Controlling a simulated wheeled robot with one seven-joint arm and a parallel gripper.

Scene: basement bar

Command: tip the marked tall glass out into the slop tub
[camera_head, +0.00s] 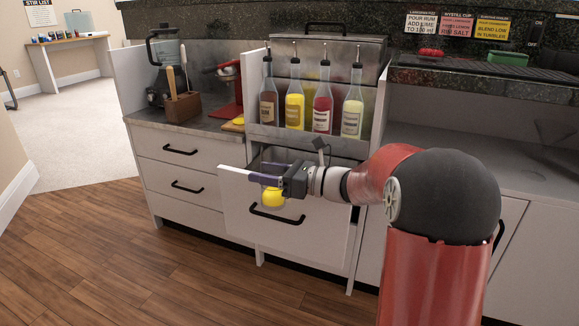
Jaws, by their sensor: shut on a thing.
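My gripper (268,174), with purple fingers, is at the front of a pulled-out drawer (288,233), near the top edge of its white face. It is shut on a rounded yellow thing (272,197), which shows just below the fingers, in front of the drawer face. The fingers hide its upper part, and I cannot tell whether it is a glass. I cannot make out the marked tall glass or the slop tub in this view.
Several pour bottles (323,108) stand in a steel rack above the drawer. A blender (165,62) and a wooden utensil block (183,107) are on the left counter. A black drawer handle (277,213) juts out below my gripper. The wooden floor (120,250) at left is clear.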

